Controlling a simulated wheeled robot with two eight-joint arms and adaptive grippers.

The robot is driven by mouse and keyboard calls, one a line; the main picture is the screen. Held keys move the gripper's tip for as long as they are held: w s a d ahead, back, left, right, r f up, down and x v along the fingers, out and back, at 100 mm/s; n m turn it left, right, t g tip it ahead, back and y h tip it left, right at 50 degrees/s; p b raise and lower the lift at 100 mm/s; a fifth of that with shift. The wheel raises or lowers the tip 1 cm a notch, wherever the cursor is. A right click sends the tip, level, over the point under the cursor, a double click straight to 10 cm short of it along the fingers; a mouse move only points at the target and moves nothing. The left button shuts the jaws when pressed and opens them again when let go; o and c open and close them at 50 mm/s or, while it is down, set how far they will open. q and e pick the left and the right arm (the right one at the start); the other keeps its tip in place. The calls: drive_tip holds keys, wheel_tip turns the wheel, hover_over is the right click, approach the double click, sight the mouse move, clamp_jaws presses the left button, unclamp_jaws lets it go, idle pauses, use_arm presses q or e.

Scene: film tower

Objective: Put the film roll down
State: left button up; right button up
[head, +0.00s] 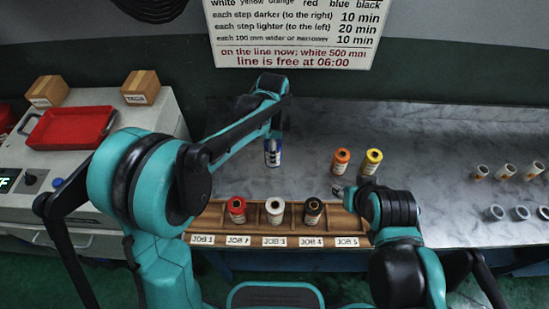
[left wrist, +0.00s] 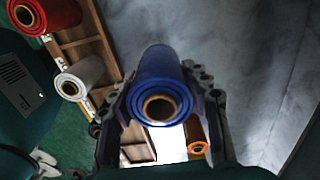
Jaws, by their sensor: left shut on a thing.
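My left gripper (head: 275,133) is shut on a blue film roll (head: 272,153), held near the grey bench behind the rack. Whether the roll touches the bench I cannot tell. The left wrist view shows the blue roll (left wrist: 160,95) between the fingers, its open core facing the camera. The wooden rack (head: 256,216) has slots labelled JOB 1 to JOB 5. A red roll (head: 236,209) is at JOB 2, a white roll (head: 275,211) at JOB 3, a black roll (head: 313,210) at JOB 4. JOB 1 looks empty; JOB 5 is partly hidden by my right gripper (head: 341,191).
An orange roll (head: 341,161) and a yellow roll (head: 372,161) stand on the bench (head: 430,150) right of the blue one. Several small cores (head: 507,171) stand at the far right. A red tray (head: 70,128) and two boxes (head: 141,87) sit on a machine at left.

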use_arm(q)
drive_tip(key=shift+w+a+f+b, duration=0.85)
drive_tip(key=shift+w+a+f, duration=0.05)
drive_tip(key=shift+a+f, duration=0.9)
drive_tip(key=shift+w+a+f+b, duration=0.9)
drive_tip(key=shift+a+f, duration=0.75)
drive_tip(key=shift+f, duration=0.2)
drive_tip(key=shift+w+a+f+b, duration=0.85)
drive_tip(key=shift+a+f, duration=0.9)
drive_tip(key=shift+f, duration=0.05)
drive_tip(key=shift+f, duration=0.1)
drive_tip(key=o, duration=1.3)
